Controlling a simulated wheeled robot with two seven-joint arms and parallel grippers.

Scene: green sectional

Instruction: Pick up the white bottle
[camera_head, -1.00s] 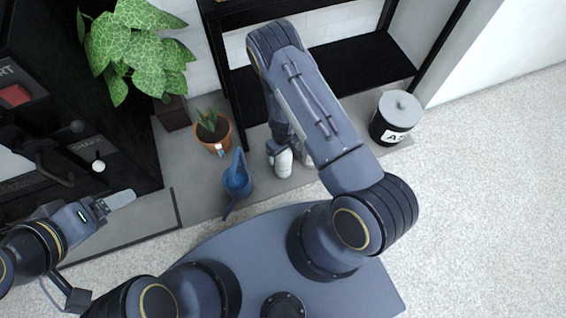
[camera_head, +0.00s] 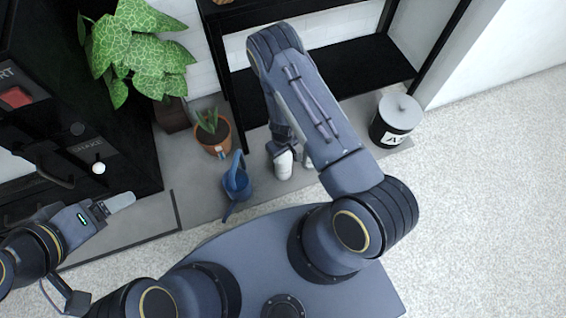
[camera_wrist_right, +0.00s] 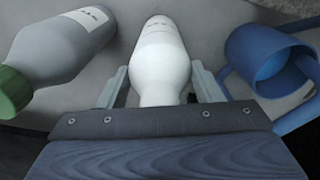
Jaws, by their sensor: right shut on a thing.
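The white bottle (camera_head: 284,165) stands on the grey ledge, below the forearm of my right arm in the head view. In the right wrist view the white bottle (camera_wrist_right: 163,62) lies between the two fingers of my right gripper (camera_wrist_right: 160,88), which is shut on it. In the head view my right gripper (camera_head: 276,149) is at the bottle and partly hidden by my arm. My left gripper (camera_head: 112,205) is at the left, away from the bottle, near the dark cabinet. Its finger gap does not show clearly.
A blue watering can (camera_head: 238,181) stands just left of the bottle. A grey bottle with a green cap (camera_wrist_right: 62,50) is close on the other side.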

